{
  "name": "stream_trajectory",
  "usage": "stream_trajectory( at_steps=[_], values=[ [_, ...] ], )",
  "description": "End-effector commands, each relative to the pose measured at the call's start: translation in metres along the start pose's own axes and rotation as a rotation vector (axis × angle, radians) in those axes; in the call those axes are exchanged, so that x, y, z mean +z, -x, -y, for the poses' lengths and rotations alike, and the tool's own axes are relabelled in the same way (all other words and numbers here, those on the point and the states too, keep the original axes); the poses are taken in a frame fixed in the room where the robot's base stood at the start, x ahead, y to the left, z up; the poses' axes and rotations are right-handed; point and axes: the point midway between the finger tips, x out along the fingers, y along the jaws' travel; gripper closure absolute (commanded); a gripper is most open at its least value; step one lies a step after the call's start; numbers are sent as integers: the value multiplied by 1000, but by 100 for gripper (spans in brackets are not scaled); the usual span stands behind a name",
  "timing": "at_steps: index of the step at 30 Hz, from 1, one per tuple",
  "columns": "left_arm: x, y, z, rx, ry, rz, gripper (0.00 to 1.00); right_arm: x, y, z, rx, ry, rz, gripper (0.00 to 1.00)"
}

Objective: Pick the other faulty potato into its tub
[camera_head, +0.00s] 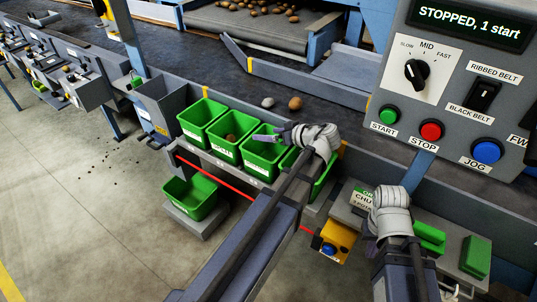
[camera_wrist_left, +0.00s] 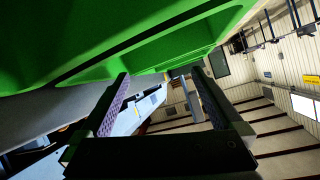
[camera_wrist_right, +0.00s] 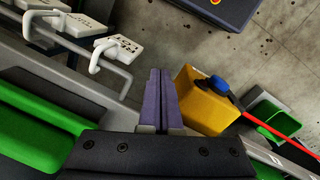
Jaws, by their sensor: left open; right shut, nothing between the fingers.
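A grey potato (camera_head: 268,102) and a brown potato (camera_head: 295,103) lie apart on the dark belt (camera_head: 340,118) behind the tubs. Green tubs stand in a row: a left tub (camera_head: 193,116), a middle tub (camera_head: 216,148) with a brown potato (camera_head: 230,138) in it, and a right tub (camera_head: 258,167). Another tub (camera_head: 322,184) is partly hidden by my left arm. My left gripper (camera_head: 266,136) is open and empty over the right tub; in the left wrist view (camera_wrist_left: 163,98) green tub walls are close by. My right gripper (camera_head: 370,240) is shut and empty; it also shows in the right wrist view (camera_wrist_right: 160,98).
The control panel (camera_head: 455,90) at upper right reads "STOPPED, 1 start". A lower green tub (camera_head: 190,197) stands near the floor. A pile of potatoes (camera_head: 262,8) is on the far belt.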

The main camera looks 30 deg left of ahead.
Motion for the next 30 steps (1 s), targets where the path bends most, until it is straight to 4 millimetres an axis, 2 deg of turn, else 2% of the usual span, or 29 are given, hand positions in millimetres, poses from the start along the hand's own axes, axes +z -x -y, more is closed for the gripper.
stream_trajectory(
  at_steps=[1, 6, 12, 30],
  values=[
    [-4, 12, 1, 3, -2, -1, 0, 0, 9, -1, 0, 0, 0, 100],
    [-3, 38, 1, 2, -1, -1, 0, 1, 20, -2, 0, 0, 0, 100],
    [-1, 55, 0, 0, 0, 0, 0, 2, 26, -2, 0, 0, 0, 100],
    [0, 56, 0, 0, 0, 0, 0, 2, 25, -2, 0, 0, 0, 100]
  ],
)
